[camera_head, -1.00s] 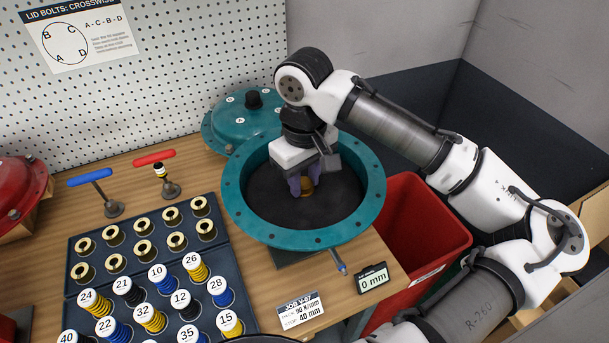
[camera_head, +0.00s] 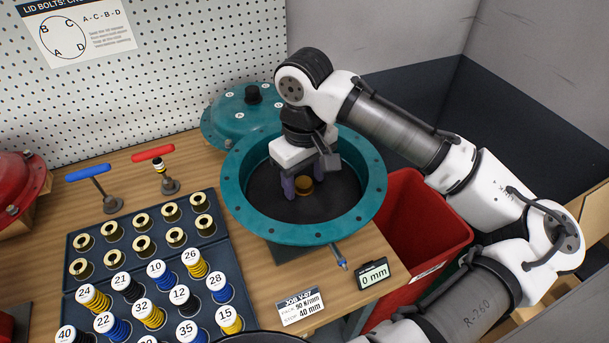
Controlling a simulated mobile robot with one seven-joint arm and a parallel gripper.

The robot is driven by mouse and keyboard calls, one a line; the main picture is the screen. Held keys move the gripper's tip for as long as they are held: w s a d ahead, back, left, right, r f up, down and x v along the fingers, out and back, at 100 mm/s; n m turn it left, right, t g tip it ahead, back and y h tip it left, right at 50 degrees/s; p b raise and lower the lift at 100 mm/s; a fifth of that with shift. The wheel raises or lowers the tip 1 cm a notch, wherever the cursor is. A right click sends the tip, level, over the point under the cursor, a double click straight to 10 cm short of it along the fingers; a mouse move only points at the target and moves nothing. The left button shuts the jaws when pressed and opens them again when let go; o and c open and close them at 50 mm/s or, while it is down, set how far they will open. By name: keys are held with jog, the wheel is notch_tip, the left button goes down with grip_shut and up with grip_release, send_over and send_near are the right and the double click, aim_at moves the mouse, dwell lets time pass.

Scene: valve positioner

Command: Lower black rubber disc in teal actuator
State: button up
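The teal actuator (camera_head: 236,205) is an open round housing with a bolt-hole rim at the bench's right part. The black rubber disc (camera_head: 335,200) lies inside it and covers the floor of the bowl. A brass-coloured hub (camera_head: 304,185) stands at the disc's middle. My gripper (camera_head: 304,190) points down into the actuator, its purple fingers apart on either side of the hub. The fingers look clear of the hub. The disc's far part is hidden behind my gripper.
The teal lid (camera_head: 225,115) lies behind the actuator. A dark tray (camera_head: 210,245) of brass cups and numbered springs is at left. Blue (camera_head: 88,172) and red (camera_head: 153,152) T-handle tools stand behind it. A gauge (camera_head: 373,274) reads 0 mm. A red bin (camera_head: 425,225) is at right.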

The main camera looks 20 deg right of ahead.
notch_tip(320, 180, up, 14)
jog(key=b, duration=0.1)
dwell(0.5)
jog(key=shift+f, duration=0.2)
